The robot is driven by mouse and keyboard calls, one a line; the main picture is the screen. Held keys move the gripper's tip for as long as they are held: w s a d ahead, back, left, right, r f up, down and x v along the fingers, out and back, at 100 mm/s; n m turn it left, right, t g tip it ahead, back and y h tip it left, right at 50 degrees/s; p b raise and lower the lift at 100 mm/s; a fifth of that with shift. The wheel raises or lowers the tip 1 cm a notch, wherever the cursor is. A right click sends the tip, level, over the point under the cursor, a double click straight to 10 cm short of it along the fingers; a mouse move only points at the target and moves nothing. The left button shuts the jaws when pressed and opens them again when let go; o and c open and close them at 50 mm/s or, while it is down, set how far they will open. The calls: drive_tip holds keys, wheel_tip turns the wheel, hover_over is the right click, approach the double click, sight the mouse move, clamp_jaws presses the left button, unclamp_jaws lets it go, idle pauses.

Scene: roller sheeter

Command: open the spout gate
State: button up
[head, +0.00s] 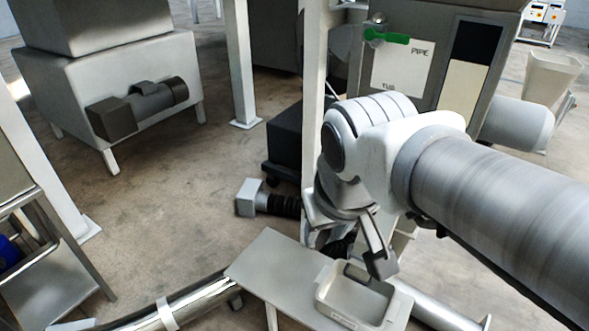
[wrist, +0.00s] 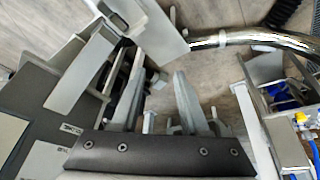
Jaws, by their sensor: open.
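A green lever (head: 388,37) sits on the grey machine front at the upper right of the head view. It lies nearly level, its free end toward the word PIPE. A white label plate (head: 403,65) beneath it reads PIPE at the upper right and what looks like TUB at the lower left. The gate itself cannot be made out. My gripper (head: 376,255) points down, well below the lever and above a pale tub (head: 350,305). In the wrist view my gripper (wrist: 157,95) has its two fingers apart, with nothing between them. The lever cannot be made out there.
The tub stands on a metal shelf (head: 262,262). A shiny pipe (head: 195,297) runs along the lower left; it also shows in the wrist view (wrist: 250,38). A pale post (head: 314,100) rises beside my arm. Open floor (head: 165,210) lies to the left.

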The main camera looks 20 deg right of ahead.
drive_tip(key=w+d+f+g+h+b, duration=0.1)
drive_tip(key=w+f+g+h+b, duration=0.15)
drive_tip(key=f, duration=0.35)
drive_tip(key=w+d+f+g+h+b, duration=0.1)
drive_tip(key=w+f+g+b, duration=0.15)
drive_tip(key=f, duration=0.35)
drive_tip(key=n+h+b, duration=0.1)
drive_tip(key=h+b, duration=1.1)
approach(353, 279)
drive_tip(key=shift+g, duration=0.3)
drive_tip(key=d+b, duration=0.1)
drive_tip(key=d, duration=0.2)
drive_tip(key=d+f+b, duration=0.1)
drive_tip(key=d, duration=0.3)
drive_tip(key=d+f+b, duration=0.1)
drive_tip(key=d, duration=0.2)
drive_tip(key=shift+s+d, duration=0.25)
drive_tip(key=shift+d, duration=0.1)
drive_tip(key=shift+c, duration=0.3)
clamp_jaws()
